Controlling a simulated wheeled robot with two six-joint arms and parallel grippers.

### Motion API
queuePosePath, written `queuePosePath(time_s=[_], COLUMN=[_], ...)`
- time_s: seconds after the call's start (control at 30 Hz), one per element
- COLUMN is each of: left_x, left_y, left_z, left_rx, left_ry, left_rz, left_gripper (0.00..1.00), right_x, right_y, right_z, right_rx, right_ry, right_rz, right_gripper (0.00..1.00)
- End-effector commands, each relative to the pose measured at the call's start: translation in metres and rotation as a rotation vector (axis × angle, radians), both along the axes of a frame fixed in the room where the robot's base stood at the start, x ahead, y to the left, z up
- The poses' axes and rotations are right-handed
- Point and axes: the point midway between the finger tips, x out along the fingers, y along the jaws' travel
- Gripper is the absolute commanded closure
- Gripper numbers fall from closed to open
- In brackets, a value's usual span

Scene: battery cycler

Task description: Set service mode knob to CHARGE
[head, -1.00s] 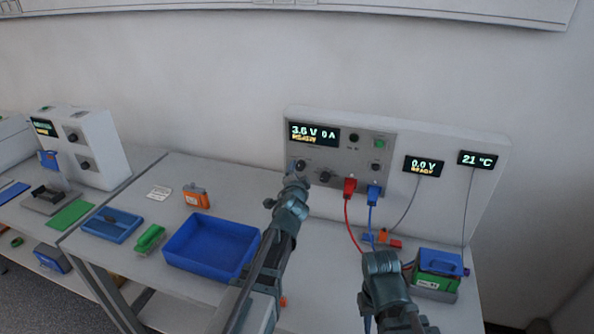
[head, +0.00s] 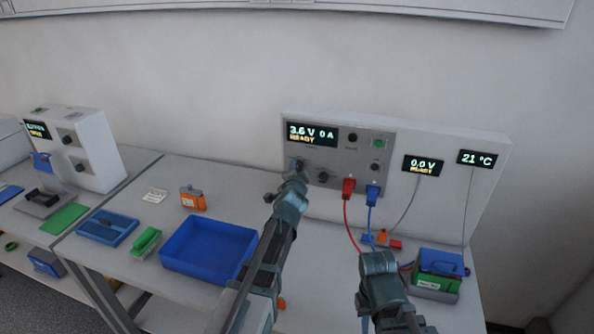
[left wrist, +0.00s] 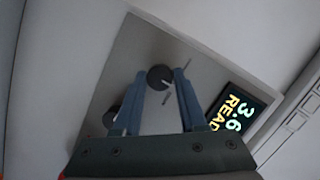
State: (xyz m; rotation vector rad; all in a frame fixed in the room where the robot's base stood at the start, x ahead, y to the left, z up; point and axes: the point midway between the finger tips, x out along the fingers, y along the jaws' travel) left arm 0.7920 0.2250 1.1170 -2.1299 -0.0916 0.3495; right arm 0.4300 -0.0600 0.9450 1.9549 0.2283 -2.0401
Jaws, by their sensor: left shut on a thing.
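The cycler's panel (head: 338,160) stands at the back of the bench, and its display (head: 312,134) reads 3.6 V, 0 A, READY. My left gripper (head: 297,168) is at the panel's lower left, shut on a dark round knob (left wrist: 160,77). The left wrist view shows a finger on each side of this knob and a pale pointer mark on its face. Its label is too small to read. A second dark knob (head: 323,177) sits just to the right in the head view. My right gripper (head: 379,264) is low in front of the panel; its fingers are not clear.
Red (head: 348,187) and blue (head: 373,191) plugs with cables hang right of the knobs. A battery in a holder (head: 436,295) stands at the bench's right. A blue bin (head: 208,275) and an orange battery (head: 192,198) lie left of my left arm.

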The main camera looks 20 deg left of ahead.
Motion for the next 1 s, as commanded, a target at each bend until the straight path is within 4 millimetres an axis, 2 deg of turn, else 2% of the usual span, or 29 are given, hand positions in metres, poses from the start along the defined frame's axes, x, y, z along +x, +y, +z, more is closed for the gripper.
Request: queuePosePath(time_s=[0.37,1.0], left_x=[0.0,0.0], left_y=[0.001,0.003], left_z=[0.001,0.001], left_rx=[-0.077,-0.55], left_ry=[0.003,0.021], left_rz=[0.001,0.001], left_gripper=[1.0,1.0], right_x=[0.0,0.0], right_y=[0.0,0.0], right_z=[0.005,0.021], right_rx=[0.0,0.0], right_ry=[0.0,0.0], right_rz=[0.0,0.0], right_gripper=[0.76,0.76])
